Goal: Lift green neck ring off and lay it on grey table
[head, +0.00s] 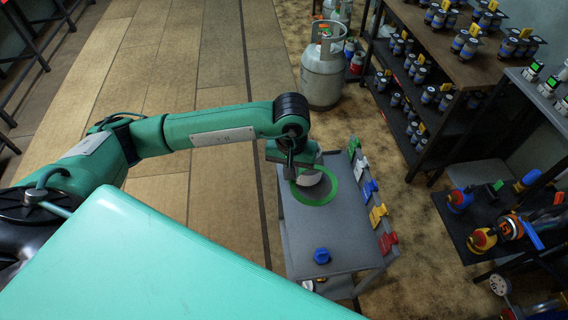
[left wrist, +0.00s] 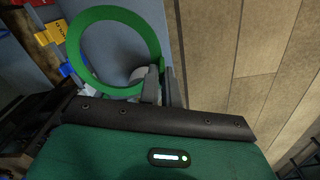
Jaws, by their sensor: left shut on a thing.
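The green neck ring (head: 333,192) is a flat open hoop over the grey table (head: 313,229), near its far end. It also shows in the left wrist view (left wrist: 86,29), with grey table surface seen through it. My left gripper (head: 292,170) is shut on the ring's edge; its fingers also show in the left wrist view (left wrist: 160,88). A whitish rounded object (head: 309,178) shows partly inside the hoop beside the fingers. I cannot tell whether the ring touches the table or is around that object. My right gripper is not in view.
Green, blue, yellow and red clips (head: 378,214) line the table's right edge. A blue knob (head: 322,256) lies near its front. A grey gas cylinder (head: 322,75) stands behind. Shelves with jars (head: 440,60) are at right. The table's middle is clear.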

